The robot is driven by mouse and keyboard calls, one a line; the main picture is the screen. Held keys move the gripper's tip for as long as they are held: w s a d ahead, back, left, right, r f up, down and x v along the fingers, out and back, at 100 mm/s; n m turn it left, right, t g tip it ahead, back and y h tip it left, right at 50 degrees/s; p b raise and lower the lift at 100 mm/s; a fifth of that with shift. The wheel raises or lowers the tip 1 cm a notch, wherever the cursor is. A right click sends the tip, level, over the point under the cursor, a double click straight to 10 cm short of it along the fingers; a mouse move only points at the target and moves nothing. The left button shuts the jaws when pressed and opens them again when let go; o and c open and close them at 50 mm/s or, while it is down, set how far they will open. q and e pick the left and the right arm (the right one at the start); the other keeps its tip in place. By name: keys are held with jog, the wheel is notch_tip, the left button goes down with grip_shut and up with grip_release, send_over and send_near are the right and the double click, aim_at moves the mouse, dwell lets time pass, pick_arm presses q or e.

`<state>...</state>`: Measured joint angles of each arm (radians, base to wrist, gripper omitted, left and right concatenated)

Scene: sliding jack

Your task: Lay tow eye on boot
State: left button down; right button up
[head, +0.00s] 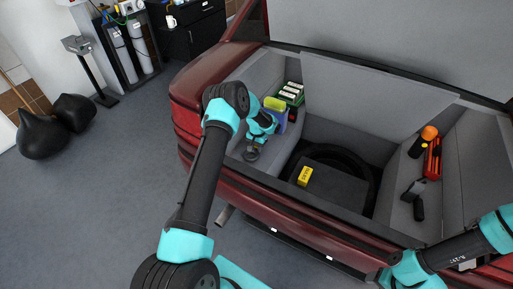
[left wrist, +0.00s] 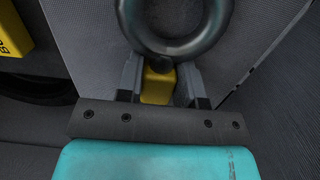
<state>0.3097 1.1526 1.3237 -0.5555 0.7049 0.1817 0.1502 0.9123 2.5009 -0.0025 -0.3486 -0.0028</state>
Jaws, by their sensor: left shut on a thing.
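The tow eye is a thick dark grey ring (left wrist: 176,42) with a yellow stem (left wrist: 157,84) at its base. My left gripper (left wrist: 160,86) is shut on the stem, with a finger on each side and the ring beyond the fingertips. In the head view, my left gripper (head: 255,142) hangs over the grey left side ledge of the boot (head: 262,165), and the dark ring shows small below it. Whether the ring touches the ledge, I cannot tell. My right arm comes in at the lower right; its fingers are not seen.
A yellow block (head: 305,176) sits on a dark panel in the boot's well, over a round tyre-like rim. Green-and-white packs (head: 291,93) lie at the left back. An orange-topped item (head: 429,132), a red case (head: 433,158) and black pieces (head: 418,209) lie on the right ledge.

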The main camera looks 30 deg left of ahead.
pick_arm(q)
jog(key=shift+f, duration=0.1)
jog(key=c, duration=1.2)
grip_release()
jog(key=shift+f, duration=0.15)
jog(key=o, duration=0.4)
jog(key=r, duration=1.2)
jog(key=shift+w+r, duration=0.2)
jog(key=shift+w, duration=0.2)
